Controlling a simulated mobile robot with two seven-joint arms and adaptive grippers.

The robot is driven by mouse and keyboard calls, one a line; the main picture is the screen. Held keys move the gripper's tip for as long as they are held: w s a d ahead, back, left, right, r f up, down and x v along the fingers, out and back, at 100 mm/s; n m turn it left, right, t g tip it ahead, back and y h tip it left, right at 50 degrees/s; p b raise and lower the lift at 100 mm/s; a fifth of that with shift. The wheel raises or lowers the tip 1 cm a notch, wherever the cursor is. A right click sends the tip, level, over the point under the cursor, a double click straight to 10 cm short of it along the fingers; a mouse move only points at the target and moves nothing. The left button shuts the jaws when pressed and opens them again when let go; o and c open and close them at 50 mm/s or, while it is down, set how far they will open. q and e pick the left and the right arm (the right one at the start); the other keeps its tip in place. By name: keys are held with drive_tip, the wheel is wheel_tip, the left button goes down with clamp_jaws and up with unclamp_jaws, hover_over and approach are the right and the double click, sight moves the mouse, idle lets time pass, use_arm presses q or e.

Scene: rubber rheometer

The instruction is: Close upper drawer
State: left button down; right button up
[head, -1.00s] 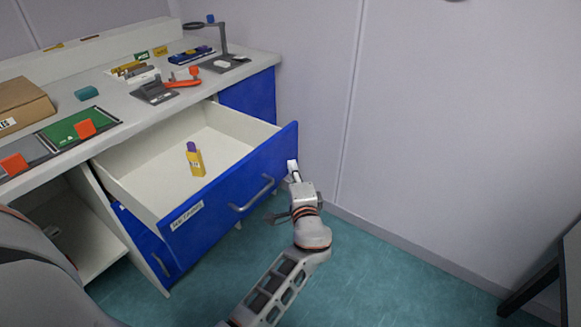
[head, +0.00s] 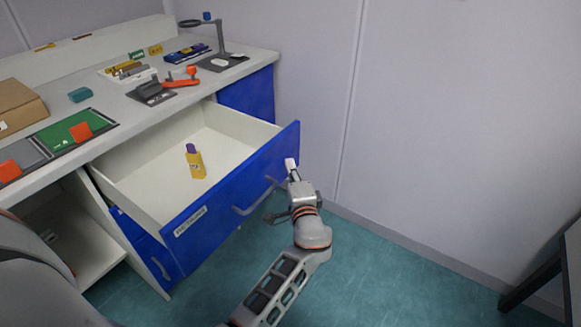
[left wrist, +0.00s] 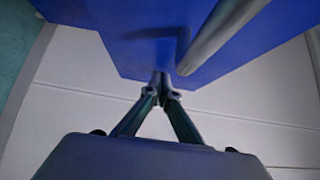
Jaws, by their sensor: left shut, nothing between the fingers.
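The upper drawer (head: 222,208) is pulled well out, with a blue front, a grey bar handle (head: 254,196) and a label. Whether the tips touch the front, I cannot tell. My right gripper is not in view.
The worktop (head: 125,100) above holds a cardboard box (head: 20,105), a green mat (head: 75,131), a magnifier stand (head: 222,45) and small tools. A lower blue drawer (head: 150,255) is below. A wall (head: 430,120) stands to the right; the floor in front is clear.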

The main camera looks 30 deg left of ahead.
sight(207, 143)
use_arm(q)
drive_tip(key=shift+a, duration=0.15)
